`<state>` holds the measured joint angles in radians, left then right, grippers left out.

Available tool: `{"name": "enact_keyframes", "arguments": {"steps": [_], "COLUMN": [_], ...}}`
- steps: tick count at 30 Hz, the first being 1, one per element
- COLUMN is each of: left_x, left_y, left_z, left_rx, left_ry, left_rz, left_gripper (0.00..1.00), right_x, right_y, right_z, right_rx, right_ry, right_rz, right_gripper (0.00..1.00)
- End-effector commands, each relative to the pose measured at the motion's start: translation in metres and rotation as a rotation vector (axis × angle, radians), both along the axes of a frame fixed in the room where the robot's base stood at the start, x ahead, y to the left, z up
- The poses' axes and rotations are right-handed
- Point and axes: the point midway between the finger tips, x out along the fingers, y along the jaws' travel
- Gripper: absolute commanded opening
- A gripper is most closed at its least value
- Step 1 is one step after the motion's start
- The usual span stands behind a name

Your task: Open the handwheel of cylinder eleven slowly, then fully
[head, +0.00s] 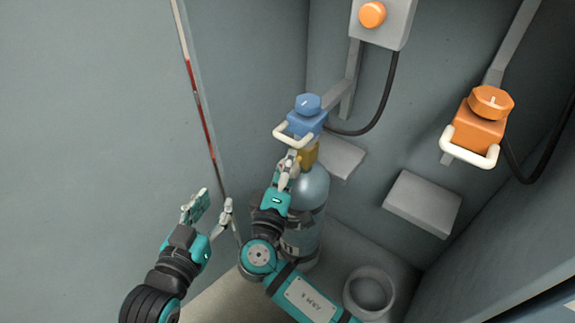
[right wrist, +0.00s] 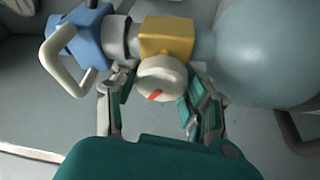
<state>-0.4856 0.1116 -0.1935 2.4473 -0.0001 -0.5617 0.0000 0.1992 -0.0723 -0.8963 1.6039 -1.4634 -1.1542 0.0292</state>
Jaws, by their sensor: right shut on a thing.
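A grey-blue cylinder (head: 313,187) stands upright against the back wall. Its yellow valve body (right wrist: 167,37) carries a cream handwheel (right wrist: 160,78) with a red mark. A blue yoke connector (head: 306,117) with a cream handle sits on top of the valve. My right gripper (right wrist: 156,95) has its fingers on both sides of the handwheel and is shut on it. In the head view my right gripper (head: 289,170) hides most of the handwheel. The cylinder's number is mostly hidden by my arm. My left gripper (head: 212,207) is open and empty, left of the cylinder.
An orange connector (head: 478,128) with a cream handle hangs on the wall at right. An empty grey ring holder (head: 369,290) is on the floor right of the cylinder. A box with an orange button (head: 372,14) is above. Grey wall blocks (head: 423,200) stick out behind.

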Motion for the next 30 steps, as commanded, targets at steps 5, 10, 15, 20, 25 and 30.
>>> {"name": "enact_keyframes", "arguments": {"steps": [5,10,15,20,25,30], "left_x": [0.000,0.000,0.000,0.000,0.000,0.000], "left_y": [0.000,0.000,0.000,-0.001,0.000,0.000], "left_z": [0.000,0.001,0.001,0.000,0.000,0.000], "left_rx": [0.000,0.000,-0.001,-0.001,-0.001,-0.001], "left_ry": [-0.001,-0.002,-0.003,-0.003,-0.002,-0.002], "left_rz": [0.000,0.000,0.000,-0.001,-0.001,-0.001], "left_gripper": [0.35,0.35,0.35,0.35,0.35,0.35], "right_x": [0.001,0.000,0.000,-0.009,-0.039,-0.075], "right_y": [0.000,0.000,0.000,0.003,0.010,0.019], "right_z": [0.002,0.001,0.001,-0.001,-0.004,-0.008], "right_rx": [0.001,0.001,0.001,0.001,0.002,0.003], "right_ry": [-0.004,-0.003,-0.001,0.000,0.002,0.003], "right_rz": [0.001,0.001,0.001,0.001,0.003,0.002], "right_gripper": [0.55,0.69,0.69,0.69,0.69,0.69]}}
